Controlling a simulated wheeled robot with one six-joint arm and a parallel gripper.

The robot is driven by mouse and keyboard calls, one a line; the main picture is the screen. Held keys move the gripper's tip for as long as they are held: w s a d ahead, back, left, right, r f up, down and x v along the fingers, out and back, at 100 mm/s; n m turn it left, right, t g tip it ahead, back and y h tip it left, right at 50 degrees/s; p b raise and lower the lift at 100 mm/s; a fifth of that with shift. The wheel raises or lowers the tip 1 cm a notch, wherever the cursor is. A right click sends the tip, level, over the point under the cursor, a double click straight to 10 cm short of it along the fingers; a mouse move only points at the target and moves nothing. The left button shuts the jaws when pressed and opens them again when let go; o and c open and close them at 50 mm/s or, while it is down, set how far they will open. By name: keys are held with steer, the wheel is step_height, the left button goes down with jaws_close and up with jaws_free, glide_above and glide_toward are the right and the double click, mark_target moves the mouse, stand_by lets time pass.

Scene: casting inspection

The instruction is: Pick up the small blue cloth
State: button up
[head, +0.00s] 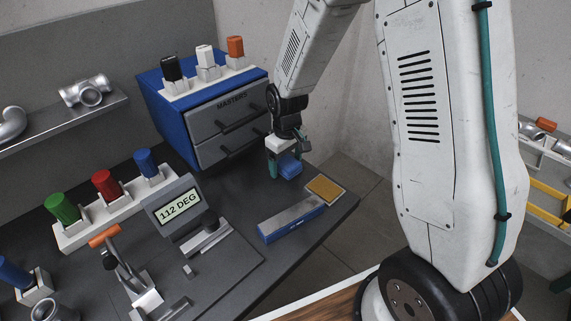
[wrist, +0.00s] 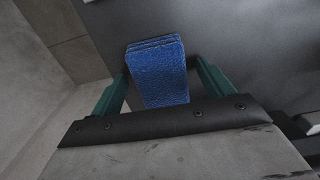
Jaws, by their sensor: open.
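The small blue cloth (head: 289,165) lies folded on the dark bench top, near the bench's right edge and in front of the blue drawer cabinet. My gripper (head: 287,165) is down at the cloth, with its green fingers open. In the wrist view the folded cloth (wrist: 158,70) sits between the two open fingers of my gripper (wrist: 160,80), with a gap on the right side; the left finger is close to its edge. Its near end is hidden behind the gripper body.
The blue cabinet (head: 180,125) with grey drawers stands just left of my gripper. A blue-sided block (head: 291,220) and a tan pad (head: 325,189) lie in front. A gauge (head: 178,208) reading 112 DEG stands further left. The bench drops off at right.

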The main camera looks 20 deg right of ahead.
steer(key=c, duration=1.1)
steer(key=shift+c, duration=0.2)
steer(key=shift+r, duration=0.15)
